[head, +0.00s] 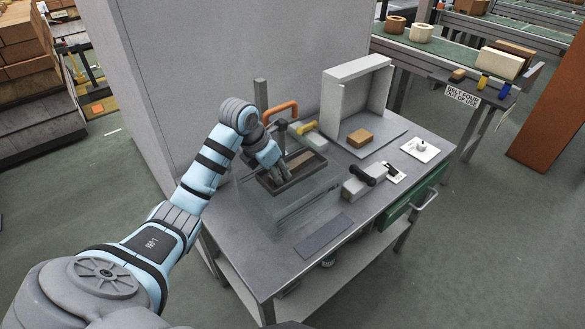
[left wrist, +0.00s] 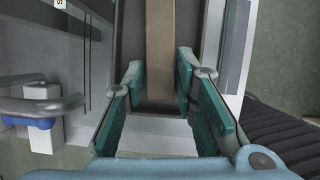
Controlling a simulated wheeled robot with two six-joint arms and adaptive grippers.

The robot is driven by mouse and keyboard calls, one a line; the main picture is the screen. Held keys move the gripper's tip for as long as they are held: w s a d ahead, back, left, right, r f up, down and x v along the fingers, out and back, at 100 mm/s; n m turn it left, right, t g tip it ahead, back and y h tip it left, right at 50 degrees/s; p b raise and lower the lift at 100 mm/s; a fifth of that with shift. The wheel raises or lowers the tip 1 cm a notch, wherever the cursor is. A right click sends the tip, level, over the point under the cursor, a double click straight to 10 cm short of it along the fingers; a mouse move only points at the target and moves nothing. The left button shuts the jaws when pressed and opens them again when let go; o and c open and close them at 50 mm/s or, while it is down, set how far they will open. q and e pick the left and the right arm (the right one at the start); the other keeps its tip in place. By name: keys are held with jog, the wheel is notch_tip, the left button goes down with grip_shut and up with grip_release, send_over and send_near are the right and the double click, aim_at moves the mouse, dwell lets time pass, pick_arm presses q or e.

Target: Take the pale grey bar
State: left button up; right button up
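A dark shallow tray (head: 290,176) sits on the grey workbench, with a brownish-grey bar (head: 301,160) lying in it. In the left wrist view a long beige-grey bar (left wrist: 159,45) runs away from me, its near end between my fingers; I take it for the pale grey bar, though its tint looks brownish. My left gripper (head: 279,176) is low over the tray. In the left wrist view its teal-padded fingers (left wrist: 159,75) are apart, with a gap left of the bar and the right finger close to it. Contact cannot be told. My right gripper is out of view.
An orange handle (head: 281,111) and a grey block with a yellow part (head: 315,137) stand close behind the tray. A clear panel (head: 290,205) lies around its front. A black-handled grey device (head: 358,184), an open white box (head: 343,95) and a tan block (head: 359,138) are to the right.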

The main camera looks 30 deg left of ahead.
pick_arm(q)
grip_shut()
